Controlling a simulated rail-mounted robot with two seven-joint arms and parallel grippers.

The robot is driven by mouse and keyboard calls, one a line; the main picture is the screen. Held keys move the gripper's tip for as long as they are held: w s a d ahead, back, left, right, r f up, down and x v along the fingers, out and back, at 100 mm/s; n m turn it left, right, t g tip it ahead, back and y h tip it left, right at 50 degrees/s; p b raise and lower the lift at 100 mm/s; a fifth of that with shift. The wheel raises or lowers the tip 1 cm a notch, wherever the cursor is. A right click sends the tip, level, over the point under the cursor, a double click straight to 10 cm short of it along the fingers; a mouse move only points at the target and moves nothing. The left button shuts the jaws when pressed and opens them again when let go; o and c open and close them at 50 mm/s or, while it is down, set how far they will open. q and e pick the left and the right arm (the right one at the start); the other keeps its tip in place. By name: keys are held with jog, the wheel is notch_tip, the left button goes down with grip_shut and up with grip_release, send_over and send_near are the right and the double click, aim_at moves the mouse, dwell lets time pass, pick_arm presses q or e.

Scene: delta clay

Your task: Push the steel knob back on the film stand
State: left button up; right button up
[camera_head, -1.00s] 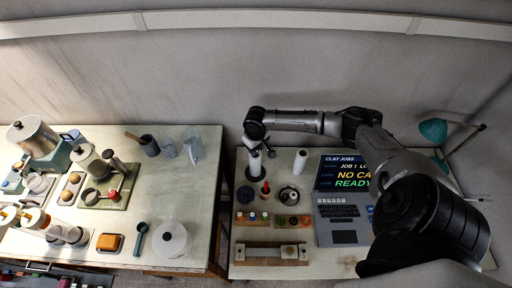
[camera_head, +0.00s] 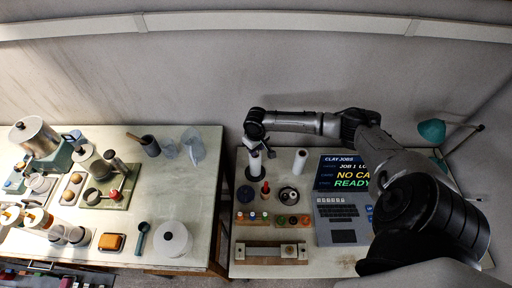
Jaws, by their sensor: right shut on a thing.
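The film stand appears to be the upright white roll (camera_head: 254,166) at the back left of the right-hand table in the head view. My right arm reaches across from the right, and its gripper (camera_head: 264,150) points down at the top of this roll. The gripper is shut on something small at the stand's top. The steel knob is not clearly visible; it seems to be hidden at the fingers. My left gripper is not in view.
A laptop (camera_head: 342,209) stands right of the stand. A dark red bottle (camera_head: 265,188), a row of small pots and a wooden block with a metal bar (camera_head: 262,253) are in front. Another white roll (camera_head: 300,160) stands nearby. The left table (camera_head: 200,215) is crowded.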

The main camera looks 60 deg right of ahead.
dwell(0.4)
jog(key=o, duration=1.5)
jog(key=shift+r, duration=0.15)
jog(key=shift+r+p, duration=0.15)
jog(key=shift+p, duration=0.2)
notch_tip(320, 180, up, 3)
jog(key=p, duration=0.3)
jog(key=shift+r+p, duration=1.75)
jog(key=shift+p, duration=0.7)
jog(key=shift+c, duration=0.5)
